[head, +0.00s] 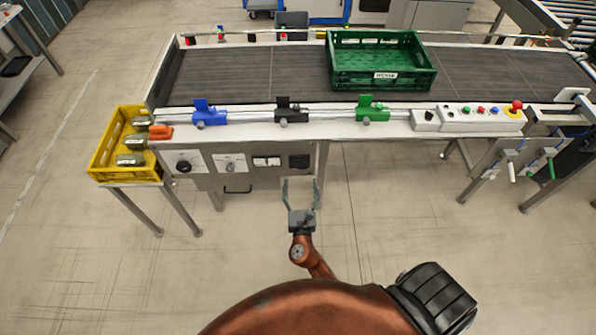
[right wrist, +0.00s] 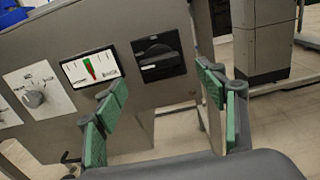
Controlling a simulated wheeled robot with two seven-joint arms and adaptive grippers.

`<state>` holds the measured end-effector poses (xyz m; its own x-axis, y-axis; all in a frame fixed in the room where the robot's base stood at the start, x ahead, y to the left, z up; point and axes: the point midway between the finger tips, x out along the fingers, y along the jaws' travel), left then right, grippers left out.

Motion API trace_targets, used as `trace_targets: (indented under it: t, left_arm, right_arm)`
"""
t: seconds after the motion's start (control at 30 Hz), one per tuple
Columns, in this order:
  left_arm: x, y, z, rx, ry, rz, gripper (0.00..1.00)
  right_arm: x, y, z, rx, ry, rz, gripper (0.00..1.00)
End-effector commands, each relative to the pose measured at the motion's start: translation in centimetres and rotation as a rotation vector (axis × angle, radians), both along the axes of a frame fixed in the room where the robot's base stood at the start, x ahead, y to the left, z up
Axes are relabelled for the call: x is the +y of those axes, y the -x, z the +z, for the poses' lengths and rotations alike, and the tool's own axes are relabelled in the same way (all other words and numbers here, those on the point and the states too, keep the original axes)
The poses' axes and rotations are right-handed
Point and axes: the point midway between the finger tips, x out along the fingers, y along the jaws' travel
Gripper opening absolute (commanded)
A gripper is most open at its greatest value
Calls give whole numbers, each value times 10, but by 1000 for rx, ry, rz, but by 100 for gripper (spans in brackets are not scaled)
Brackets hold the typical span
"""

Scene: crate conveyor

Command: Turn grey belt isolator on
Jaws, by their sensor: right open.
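The front panel (head: 215,180) under the grey belt (head: 270,75) carries several controls. At its right end is a black rotary switch on a black plate (head: 299,161); in the right wrist view the handle (right wrist: 158,60) lies roughly along the panel. A grey knob on a white plate (head: 231,164) is further left, also in the right wrist view (right wrist: 35,98). I cannot read which label names the isolator. My right gripper (head: 301,184) is open and empty, just below and in front of the black switch; its fingers (right wrist: 161,83) show apart. My left gripper is not in view.
A gauge (right wrist: 90,68) sits between the grey knob and black switch. A black dial (head: 184,166) is at the panel's left. A green crate (head: 380,79) stands on the belt. A yellow crate (head: 122,173) stands at left. Open floor lies in front.

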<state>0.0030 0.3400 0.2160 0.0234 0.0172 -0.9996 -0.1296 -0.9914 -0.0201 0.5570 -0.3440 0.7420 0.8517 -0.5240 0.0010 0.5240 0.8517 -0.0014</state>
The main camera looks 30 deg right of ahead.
Motion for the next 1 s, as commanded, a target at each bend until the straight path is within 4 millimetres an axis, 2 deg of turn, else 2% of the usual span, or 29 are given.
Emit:
trace_targets:
  t: [0.3,0.5,0.87,1.0]
  left_arm:
    - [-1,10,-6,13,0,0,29]
    - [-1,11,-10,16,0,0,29]
    - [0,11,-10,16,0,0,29]
    - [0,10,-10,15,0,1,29]
  right_arm:
    - [-24,-41,1,-3,2,1,65]
    - [-35,-59,0,-1,0,1,65]
    - [-38,-63,0,0,-1,2,65]
    - [-38,-63,0,0,-1,2,56]
